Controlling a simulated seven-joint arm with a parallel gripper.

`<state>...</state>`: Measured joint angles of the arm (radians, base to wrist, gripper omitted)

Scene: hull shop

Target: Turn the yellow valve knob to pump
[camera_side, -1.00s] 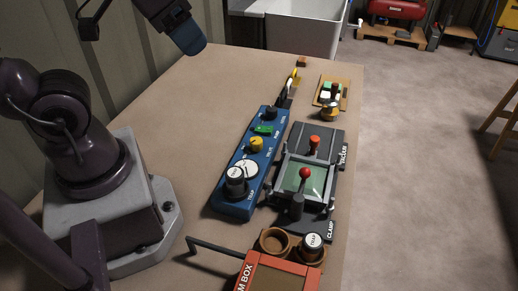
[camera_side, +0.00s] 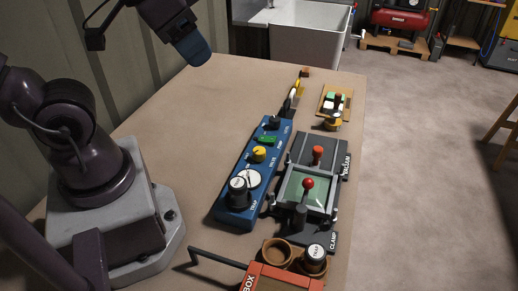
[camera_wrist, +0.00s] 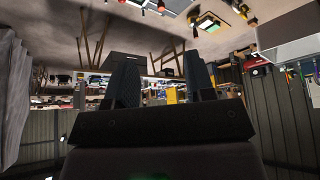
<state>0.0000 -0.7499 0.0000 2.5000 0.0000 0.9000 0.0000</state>
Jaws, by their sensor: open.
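The yellow valve knob (camera_side: 259,153) sits on a long blue panel (camera_side: 230,209), between a green switch (camera_side: 267,140) and a white round dial (camera_side: 253,177). White lettering runs along the panel's right edge. It is too small to read surely, and I cannot tell where the knob points. My gripper (camera_side: 196,51) is high above the back left of the bench, well away from the knob. In the wrist view my gripper (camera_wrist: 160,62) shows two dark fingers standing apart with nothing between them.
A clamp frame (camera_side: 289,189) with red-knobbed levers stands right of the panel. An orange box (camera_side: 283,280) with a black handle is at the front. A small board (camera_side: 324,104) lies at the back right. The bench (camera_side: 175,120) left of the panel is clear.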

